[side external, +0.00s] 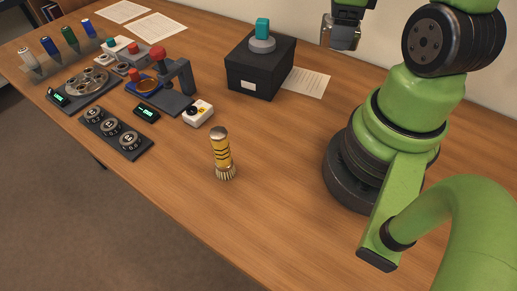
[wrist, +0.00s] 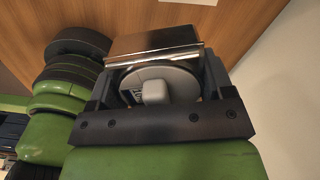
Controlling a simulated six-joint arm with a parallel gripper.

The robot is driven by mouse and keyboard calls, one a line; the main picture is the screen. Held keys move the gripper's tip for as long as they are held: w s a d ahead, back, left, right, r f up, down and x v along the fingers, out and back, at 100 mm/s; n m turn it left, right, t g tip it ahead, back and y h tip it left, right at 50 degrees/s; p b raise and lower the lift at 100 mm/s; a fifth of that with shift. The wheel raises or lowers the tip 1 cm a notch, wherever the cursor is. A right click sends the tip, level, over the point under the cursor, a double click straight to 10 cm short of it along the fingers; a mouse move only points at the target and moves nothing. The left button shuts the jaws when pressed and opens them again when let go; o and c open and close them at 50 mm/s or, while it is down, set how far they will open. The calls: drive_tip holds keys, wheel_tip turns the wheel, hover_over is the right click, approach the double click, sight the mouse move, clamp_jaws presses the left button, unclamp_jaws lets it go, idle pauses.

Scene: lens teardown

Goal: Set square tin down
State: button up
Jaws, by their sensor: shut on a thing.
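The square tin (wrist: 155,42) is a shiny metal box with a dark face in the wrist view. My gripper (wrist: 157,66) is shut on it, with one finger at each side. In the side external view my gripper (side external: 343,24) hangs at the top, right of centre, with the boxy metal tin (side external: 342,43) in its jaws. It appears to be held above the table, clear of the surface. The tin's far sides are hidden, and its lid cannot be made out.
A paper sheet (side external: 307,82) lies beside the box. Trays and several small devices crowd the left.

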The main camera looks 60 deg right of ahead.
drive_tip(key=w+a+n, duration=0.5)
drive_tip(key=a, duration=0.4)
drive_tip(key=n, duration=1.3)
hover_over(258, 216)
wheel_tip(258, 216, down, 4)
wheel_tip(258, 216, down, 11)
drive_tip(key=shift+f, duration=0.1)
